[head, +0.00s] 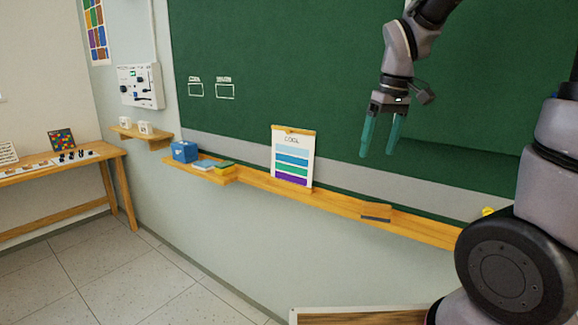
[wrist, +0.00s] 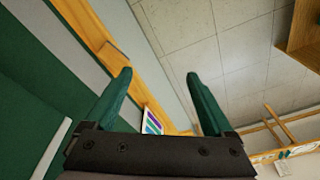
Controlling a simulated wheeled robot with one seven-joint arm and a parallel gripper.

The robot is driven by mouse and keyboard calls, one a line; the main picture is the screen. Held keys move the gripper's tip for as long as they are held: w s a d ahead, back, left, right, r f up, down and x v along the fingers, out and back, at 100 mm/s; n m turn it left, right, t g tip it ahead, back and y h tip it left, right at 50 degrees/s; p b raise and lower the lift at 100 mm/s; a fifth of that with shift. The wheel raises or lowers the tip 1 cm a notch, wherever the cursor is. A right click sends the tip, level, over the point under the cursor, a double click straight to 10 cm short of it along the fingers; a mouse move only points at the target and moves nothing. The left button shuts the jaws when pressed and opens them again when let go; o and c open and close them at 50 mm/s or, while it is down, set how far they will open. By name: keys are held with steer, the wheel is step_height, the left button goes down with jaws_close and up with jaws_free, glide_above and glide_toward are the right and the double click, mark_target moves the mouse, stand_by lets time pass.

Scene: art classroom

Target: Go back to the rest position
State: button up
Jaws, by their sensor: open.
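My gripper (head: 380,135) hangs in front of the green chalkboard in the head view, with its two green fingers apart and pointing down. Nothing is between the fingers. In the wrist view the gripper (wrist: 160,95) also shows open and empty. The wooden ledge (head: 340,205) below the board lies lower than the fingertips, and the fingers touch nothing that I can see. My arm comes in from the top right of the head view.
The ledge holds a colour-striped card (head: 293,158), a blue box (head: 184,151), flat blocks (head: 205,164) and a small wooden piece (head: 376,212). A control panel (head: 140,86) hangs on the wall. A wooden table (head: 60,172) stands at the left. The tiled floor between is clear.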

steer(key=s+d+r+m+t, duration=0.4)
steer(key=s+r+m+t, duration=0.1)
steer(key=s+r+m, duration=0.4)
steer(key=shift+s+r+t+y, duration=0.4)
steer(key=shift+s+r, duration=0.2)
steer(key=shift+s, duration=0.25)
